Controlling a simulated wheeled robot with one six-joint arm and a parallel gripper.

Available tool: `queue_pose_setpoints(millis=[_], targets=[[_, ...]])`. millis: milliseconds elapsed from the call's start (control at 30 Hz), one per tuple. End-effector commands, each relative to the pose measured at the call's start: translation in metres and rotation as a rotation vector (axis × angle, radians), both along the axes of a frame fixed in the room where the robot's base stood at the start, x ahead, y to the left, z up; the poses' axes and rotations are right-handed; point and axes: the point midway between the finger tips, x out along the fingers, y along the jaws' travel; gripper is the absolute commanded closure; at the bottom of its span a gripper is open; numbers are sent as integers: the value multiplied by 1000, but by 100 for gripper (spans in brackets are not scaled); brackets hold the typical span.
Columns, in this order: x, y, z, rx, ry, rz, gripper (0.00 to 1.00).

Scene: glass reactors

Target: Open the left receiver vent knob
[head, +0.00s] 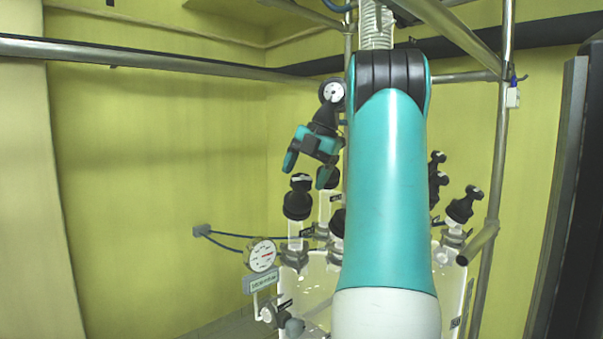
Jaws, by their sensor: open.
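My gripper (308,169) has teal fingers and points downward, left of my own arm. It is open, and nothing shows between its fingers. A black knob (298,203) on a white stem stands upright just below the fingers; whether they touch it, I cannot tell. Another dark knob (337,222) is partly hidden behind my arm. On the right are a tilted black knob (465,205) and a black knob stack (437,178). No label shows which knob is the left receiver vent knob. The clear glass vessel (305,290) below is partly hidden by my arm.
A round gauge (261,255) with a small sign (262,282) hangs at the vessel's left. Metal pipes (150,55) cross the top, and a vertical pole (503,130) stands at the right. Open room lies left, before the yellow wall (150,180). Blue tubing (245,237) runs to the wall.

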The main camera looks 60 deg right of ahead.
Motion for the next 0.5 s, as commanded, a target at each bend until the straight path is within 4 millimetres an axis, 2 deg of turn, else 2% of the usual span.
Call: queue_pose_setpoints(millis=[33, 200, 333, 500], targets=[[-3, -1, 15, 1, 0, -2, 22], [-11, -4, 38, 0, 0, -1, 22], [-16, -6, 48, 1, 0, -1, 22], [-18, -6, 49, 1, 0, 1, 22]])
